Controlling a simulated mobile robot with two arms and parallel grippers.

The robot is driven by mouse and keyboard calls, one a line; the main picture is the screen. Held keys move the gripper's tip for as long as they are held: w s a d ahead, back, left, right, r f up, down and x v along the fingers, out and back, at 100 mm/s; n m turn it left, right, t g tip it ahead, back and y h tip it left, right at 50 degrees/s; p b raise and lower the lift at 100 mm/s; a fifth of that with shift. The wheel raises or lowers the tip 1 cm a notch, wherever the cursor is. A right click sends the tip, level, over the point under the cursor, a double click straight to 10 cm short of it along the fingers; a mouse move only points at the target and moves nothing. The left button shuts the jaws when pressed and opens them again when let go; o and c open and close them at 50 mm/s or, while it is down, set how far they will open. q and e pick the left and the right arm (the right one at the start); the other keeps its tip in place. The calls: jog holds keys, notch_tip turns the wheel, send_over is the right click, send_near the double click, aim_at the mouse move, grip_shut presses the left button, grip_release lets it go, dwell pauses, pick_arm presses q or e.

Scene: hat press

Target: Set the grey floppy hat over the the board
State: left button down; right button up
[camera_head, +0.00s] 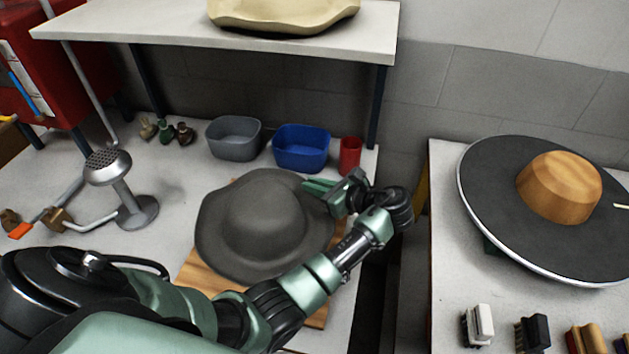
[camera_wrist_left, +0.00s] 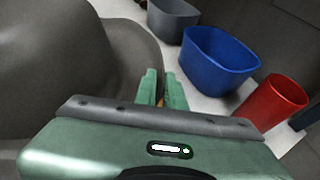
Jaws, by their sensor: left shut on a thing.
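The grey floppy hat (camera_head: 265,215) lies crown up in the middle of the left table, its brim spread out. It covers most of a wooden board (camera_head: 200,277), whose edges show at the lower left and lower right. My left gripper (camera_head: 312,188) is shut on the hat's brim at the right back side. In the left wrist view the hat's crown and brim (camera_wrist_left: 60,50) fill the left, and the green fingers (camera_wrist_left: 162,88) meet at the brim's edge. My right gripper is not in view.
A grey bin (camera_head: 233,138), blue bin (camera_head: 301,148) and red cup (camera_head: 350,155) stand behind the hat. A metal steamer stand (camera_head: 122,190) is at left. On the right table, a black disc (camera_head: 495,190) bears a wooden hat block (camera_head: 560,187); several brushes lie in front.

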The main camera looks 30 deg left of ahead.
pick_arm(q)
jog(key=shift+f+b, duration=0.7)
jog(key=shift+f, duration=1.85)
jog(key=c, duration=1.4)
grip_release()
